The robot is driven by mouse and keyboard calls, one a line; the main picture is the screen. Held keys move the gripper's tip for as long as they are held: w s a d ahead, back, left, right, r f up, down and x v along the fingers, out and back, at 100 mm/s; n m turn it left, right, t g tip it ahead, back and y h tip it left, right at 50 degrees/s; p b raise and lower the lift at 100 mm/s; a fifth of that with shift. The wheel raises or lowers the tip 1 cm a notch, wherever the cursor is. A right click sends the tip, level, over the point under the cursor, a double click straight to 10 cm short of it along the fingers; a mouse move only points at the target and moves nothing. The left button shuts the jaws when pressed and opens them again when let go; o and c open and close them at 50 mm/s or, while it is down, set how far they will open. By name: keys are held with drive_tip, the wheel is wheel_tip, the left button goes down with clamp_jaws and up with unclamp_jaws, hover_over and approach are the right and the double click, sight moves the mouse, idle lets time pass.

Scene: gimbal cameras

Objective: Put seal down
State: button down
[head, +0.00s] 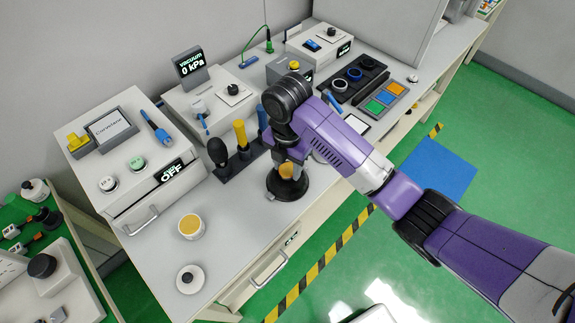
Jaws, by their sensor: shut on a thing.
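My arm reaches in from the right and bends down at a black joint over the bench. My gripper (289,160) is below it, low over a round black base (288,190) at the bench's front edge. Its fingers are mostly hidden by my arm. A small orange-tan piece (287,171) shows at the gripper's end, above the black base. The gripper is shut on the seal, but the seal's outline is not clear. I cannot tell whether it touches the base.
A rack with black, yellow (240,135) and blue upright tools stands just left of my gripper. A black ring tray (358,80) lies behind right. Bench between cup and base is clear.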

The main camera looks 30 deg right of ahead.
sight(288, 170)
drive_tip(key=shift+f, duration=0.55)
drive_tip(key=c, duration=0.8)
unclamp_jaws()
drive_tip(key=shift+f, duration=0.1)
drive_tip(key=shift+s, duration=0.1)
drive_tip(key=shift+s+f+b, duration=0.1)
drive_tip(key=shift+f+b, duration=0.05)
drive_tip(key=shift+b, duration=0.15)
wheel_tip(288, 170, up, 14)
drive_tip(key=p, duration=0.3)
drive_tip(key=shift+w+f, duration=0.15)
drive_tip(key=shift+w, duration=0.05)
